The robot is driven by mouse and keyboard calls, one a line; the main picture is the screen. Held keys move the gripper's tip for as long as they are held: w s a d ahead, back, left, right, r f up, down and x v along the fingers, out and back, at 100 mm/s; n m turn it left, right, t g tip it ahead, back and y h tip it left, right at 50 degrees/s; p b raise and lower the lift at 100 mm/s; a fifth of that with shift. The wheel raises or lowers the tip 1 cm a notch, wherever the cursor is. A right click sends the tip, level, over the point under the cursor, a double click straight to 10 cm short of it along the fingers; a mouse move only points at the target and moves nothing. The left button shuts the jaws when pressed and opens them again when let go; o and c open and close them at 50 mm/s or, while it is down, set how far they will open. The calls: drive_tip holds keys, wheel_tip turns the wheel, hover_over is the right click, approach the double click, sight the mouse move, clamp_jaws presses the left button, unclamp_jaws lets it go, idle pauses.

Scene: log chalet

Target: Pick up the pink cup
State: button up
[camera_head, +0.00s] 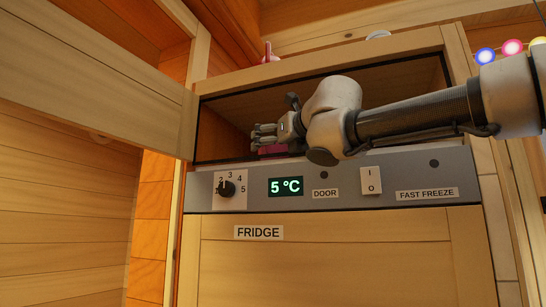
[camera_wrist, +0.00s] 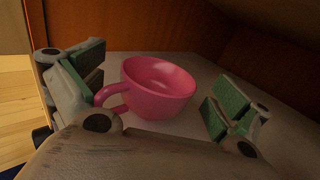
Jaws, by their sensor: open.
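The pink cup (camera_wrist: 160,92) stands upright on a light shelf surface in the wrist view, with its handle toward the left. It sits between the two green-padded fingers of my gripper (camera_wrist: 155,95). The left finger is close to the cup's handle, and a gap shows between the cup and the right finger. In the head view my gripper (camera_head: 268,138) reaches into the open compartment above the fridge panel. Only a strip of the pink cup (camera_head: 272,150) shows there, beneath the fingers; the rest is hidden.
The compartment's wooden frame (camera_head: 320,72) surrounds my arm closely, above the grey control panel (camera_head: 330,205) with a dial and switch. An open wooden door (camera_head: 90,85) stands to the left. Coloured lights (camera_head: 512,47) hang at the upper right.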

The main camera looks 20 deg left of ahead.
drive_tip(key=shift+w+a, duration=0.25)
drive_tip(key=shift+w, duration=0.05)
drive_tip(key=c, duration=1.2)
drive_tip(key=shift+r, duration=0.15)
